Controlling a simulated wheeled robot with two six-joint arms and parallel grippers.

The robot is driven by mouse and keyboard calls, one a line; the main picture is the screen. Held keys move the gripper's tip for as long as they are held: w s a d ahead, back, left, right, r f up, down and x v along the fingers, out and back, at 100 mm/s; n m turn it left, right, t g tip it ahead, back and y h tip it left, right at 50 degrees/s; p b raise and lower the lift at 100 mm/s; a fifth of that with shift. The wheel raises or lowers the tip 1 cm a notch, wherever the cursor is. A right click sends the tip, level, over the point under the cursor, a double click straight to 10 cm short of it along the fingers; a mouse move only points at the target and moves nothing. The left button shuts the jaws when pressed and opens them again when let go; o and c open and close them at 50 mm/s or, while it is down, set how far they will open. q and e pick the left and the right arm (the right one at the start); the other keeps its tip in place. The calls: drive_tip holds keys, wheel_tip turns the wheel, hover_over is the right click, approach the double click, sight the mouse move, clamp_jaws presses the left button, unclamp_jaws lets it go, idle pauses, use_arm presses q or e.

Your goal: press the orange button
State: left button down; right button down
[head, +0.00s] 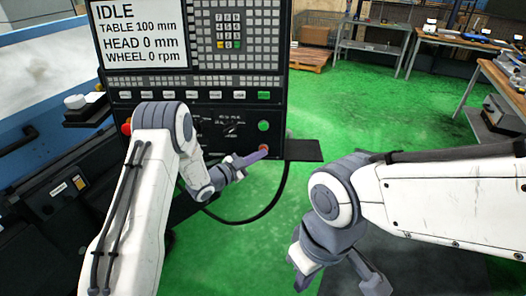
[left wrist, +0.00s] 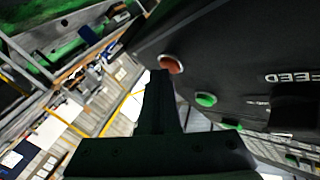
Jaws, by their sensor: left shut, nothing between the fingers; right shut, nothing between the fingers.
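The orange button (head: 263,148) is a small round button low on the right side of the black control panel (head: 220,95), below a green button (head: 263,126). It also shows in the left wrist view (left wrist: 171,64), where it looks orange-red. My left gripper (head: 262,153) is shut and empty, with its tip just at the orange button and partly covering it in the head view. In the left wrist view the tip (left wrist: 160,74) overlaps the button's lower edge. I cannot tell whether they touch. My right gripper (head: 302,278) is shut and empty, low over the floor, away from the panel.
The panel's screen (head: 138,35) reads IDLE and 0 rpm. A red knob (head: 127,126) sits at the panel's left edge. A dark shelf (head: 303,151) and hanging cable (head: 262,216) lie right of and below the panel. Green floor (head: 360,105) is open towards the workbenches (head: 450,40).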

use_arm(q)
drive_tip(key=shift+s, duration=0.2)
drive_tip(key=shift+s+r, duration=0.15)
drive_tip(key=shift+s, duration=0.45)
drive_tip(key=s, duration=0.3)
drive_tip(key=s+r+p, duration=0.1)
drive_tip(key=s, duration=0.1)
drive_tip(key=shift+d, duration=0.1)
idle(0.8)
